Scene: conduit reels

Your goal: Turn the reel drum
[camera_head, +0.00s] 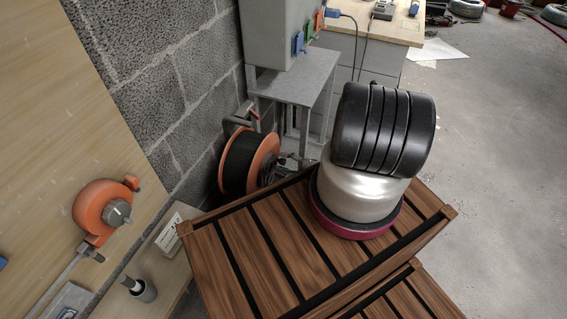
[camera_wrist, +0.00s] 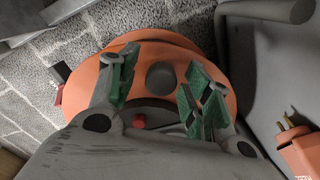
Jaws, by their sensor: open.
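The conduit reel stands low against the block wall in the head view, with a dark drum (camera_head: 238,163) and an orange flange (camera_head: 264,160). In the wrist view the round orange flange (camera_wrist: 185,62) fills the middle, with a grey hub (camera_wrist: 161,76) at its centre. A small red knob (camera_wrist: 139,121) shows below the hub. My gripper (camera_wrist: 162,92) is open, its green-padded fingers apart in front of the flange, one on each side of the hub. I cannot tell whether a finger touches the flange.
A slatted wooden surface (camera_head: 230,262) lies in front of the reel. A grey metal stand (camera_head: 305,78) is behind it. Open concrete floor (camera_head: 490,150) lies to the right.

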